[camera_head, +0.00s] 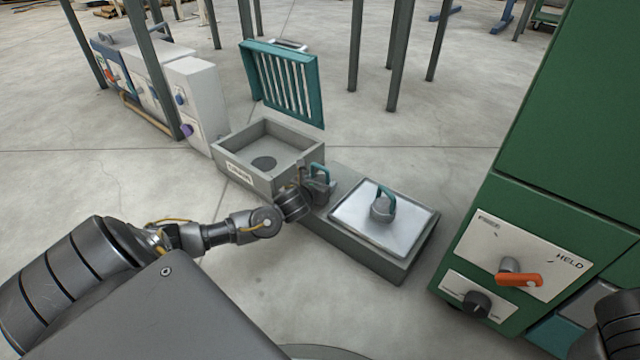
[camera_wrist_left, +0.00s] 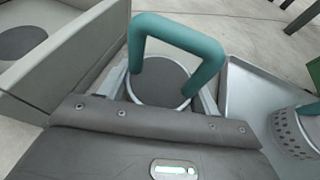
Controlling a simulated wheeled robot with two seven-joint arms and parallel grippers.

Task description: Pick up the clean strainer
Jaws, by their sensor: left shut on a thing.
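A strainer with a teal loop handle (camera_wrist_left: 178,35) and a dark round top sits between the fingers of my left gripper (camera_head: 316,188). The gripper is shut on it beside the open grey box. The strainer's lower part is hidden by the gripper, and I cannot tell whether it touches the surface below. A second strainer (camera_head: 383,207), grey with a teal handle, stands on the silver tray (camera_head: 350,217) to the right. Its perforated side shows in the left wrist view (camera_wrist_left: 291,135). I cannot tell from its surface which one is clean.
The open grey box (camera_head: 226,147) has a dark round opening in its floor. A teal slatted lid (camera_head: 315,90) stands raised behind it. A green cabinet (camera_head: 540,215) with an orange lever (camera_head: 520,280) stands at the right. White units (camera_head: 195,95) stand at the back left.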

